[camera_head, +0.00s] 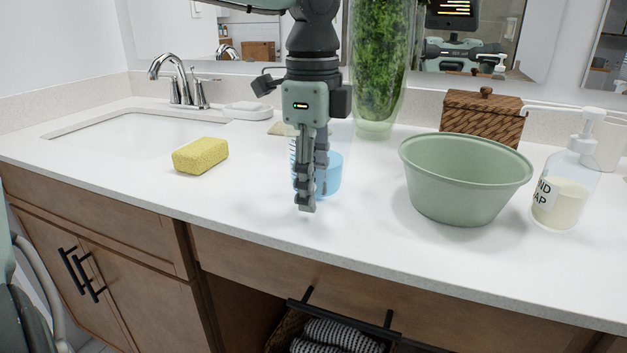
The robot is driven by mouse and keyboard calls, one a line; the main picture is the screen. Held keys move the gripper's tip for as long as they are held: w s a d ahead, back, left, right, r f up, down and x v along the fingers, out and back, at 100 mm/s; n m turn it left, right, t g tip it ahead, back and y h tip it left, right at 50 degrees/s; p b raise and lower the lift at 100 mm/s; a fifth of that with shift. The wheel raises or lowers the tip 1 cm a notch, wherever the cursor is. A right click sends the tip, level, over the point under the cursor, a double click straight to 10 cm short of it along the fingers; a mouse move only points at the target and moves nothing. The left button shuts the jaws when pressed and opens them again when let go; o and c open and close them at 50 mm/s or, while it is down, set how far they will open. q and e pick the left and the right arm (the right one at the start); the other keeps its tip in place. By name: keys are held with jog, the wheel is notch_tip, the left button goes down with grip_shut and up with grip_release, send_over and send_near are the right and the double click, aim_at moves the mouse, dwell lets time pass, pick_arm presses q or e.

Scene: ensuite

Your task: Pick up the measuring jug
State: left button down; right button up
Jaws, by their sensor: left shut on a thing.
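The measuring jug (334,172) is clear, with blue liquid in its lower part and markings on its left side. It is on or just above the white counter, behind and to the right of my left gripper's fingers; I cannot tell whether its base touches the counter. My left gripper (312,198) points straight down and is shut on the jug, with its fingers hiding part of the jug's near side. The exact spot of the grip is hard to see. My right gripper is not in view.
A green bowl (464,190) and a soap bottle (562,190) stand to the right. A woven box (480,118) and a tall glass vase with greenery (378,75) are behind. A yellow sponge (200,156) lies left, near the sink (130,133). The counter's front strip is clear.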

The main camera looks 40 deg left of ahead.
pick_arm(q)
jog(key=shift+w+r, duration=0.1)
jog(key=shift+r, duration=2)
jog(key=s+a+r+b, duration=0.1)
jog(key=s+a+r, duration=0.5)
jog(key=a, duration=0.3)
jog(key=shift+s+r, duration=0.35)
jog(key=shift+s, duration=0.25)
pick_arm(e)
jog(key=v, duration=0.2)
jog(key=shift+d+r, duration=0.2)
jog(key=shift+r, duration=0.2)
pick_arm(q)
jog(key=shift+s+a, duration=0.1)
